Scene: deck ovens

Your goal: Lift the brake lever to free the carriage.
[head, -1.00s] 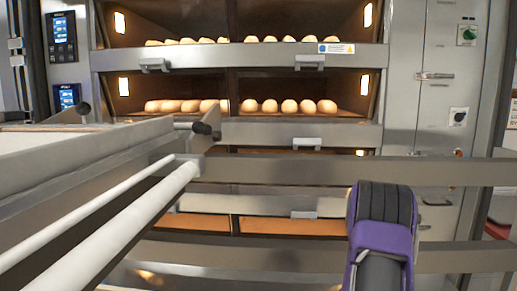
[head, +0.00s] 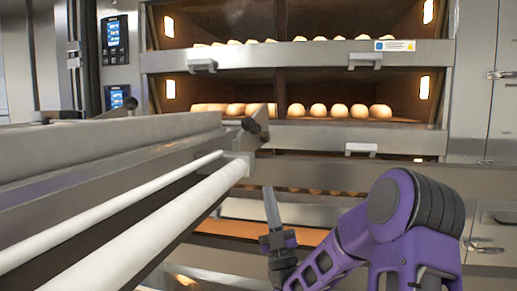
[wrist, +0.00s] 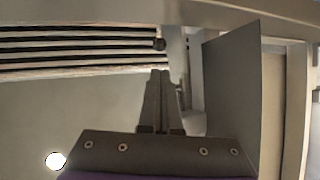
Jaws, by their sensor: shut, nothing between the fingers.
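The carriage (head: 200,205) reaches in from the left of the head view, with pale rails along its side. A short lever with a dark knob (head: 250,125) stands at its near front corner and looks like the brake lever. My gripper (head: 269,190) points up, shut and empty, below and slightly right of that lever, apart from it. In the wrist view my shut fingers (wrist: 160,73) point at a small dark knob (wrist: 160,44) just beyond their tips. I cannot tell whether this is the same lever.
Deck ovens (head: 300,135) with rows of bread stand behind. A second dark knob (head: 128,103) is on the carriage's far side. In the wrist view a grey plate (wrist: 231,90) stands close to the right of my fingers, with a beam (wrist: 240,14) above.

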